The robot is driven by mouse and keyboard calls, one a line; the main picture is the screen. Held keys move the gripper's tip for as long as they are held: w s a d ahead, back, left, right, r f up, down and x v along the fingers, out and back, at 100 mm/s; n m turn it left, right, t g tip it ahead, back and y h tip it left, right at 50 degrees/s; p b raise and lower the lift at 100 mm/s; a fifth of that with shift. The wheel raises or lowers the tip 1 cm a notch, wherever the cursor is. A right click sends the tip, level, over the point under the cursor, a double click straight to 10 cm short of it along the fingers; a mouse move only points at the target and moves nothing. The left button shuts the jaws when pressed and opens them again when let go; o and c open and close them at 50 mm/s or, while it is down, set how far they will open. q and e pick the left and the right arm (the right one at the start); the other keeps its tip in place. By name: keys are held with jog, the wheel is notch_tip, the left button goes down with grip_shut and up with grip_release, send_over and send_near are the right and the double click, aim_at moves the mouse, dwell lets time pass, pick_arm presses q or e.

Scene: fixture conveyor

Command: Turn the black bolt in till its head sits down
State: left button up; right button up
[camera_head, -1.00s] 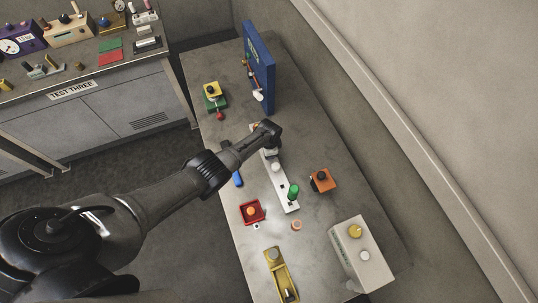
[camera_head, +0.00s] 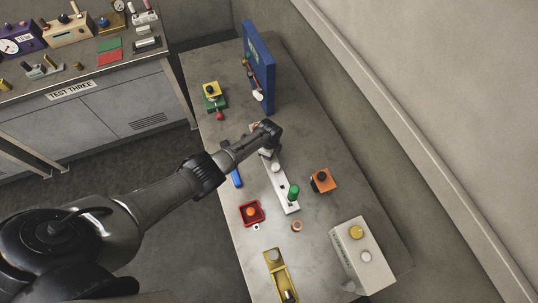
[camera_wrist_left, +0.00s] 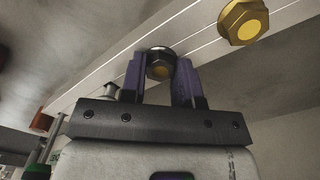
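In the left wrist view the black bolt (camera_wrist_left: 159,70) shows its dark hex head between the two purple fingers of my left gripper (camera_wrist_left: 160,60). The fingers lie close against both sides of the head, and the gripper looks shut on it. The bolt stands at the long white bar (camera_wrist_left: 100,70); its shank and any gap under the head are hidden. In the head view the white bar (camera_head: 291,207) lies on the table, and my left gripper (camera_head: 268,151) is over its far end, covering the bolt. My right gripper is not in view.
A gold hex bolt (camera_wrist_left: 243,22) sits beside the black one. A green knob (camera_head: 293,191) stands near the bar's near end. A blue panel (camera_head: 259,65), orange block (camera_head: 323,180) and red tray (camera_head: 244,213) stand around on the table (camera_head: 225,150).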

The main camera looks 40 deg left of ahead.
pick_arm(q)
jog(key=o, duration=0.5)
jog(key=shift+a, duration=0.1)
jog(key=shift+c, duration=0.2)
jog(key=shift+o, duration=0.4)
jog(key=shift+r, duration=0.1)
jog(key=shift+r, duration=0.3)
notch_tip(320, 180, up, 13)
jog(key=p, duration=0.3)
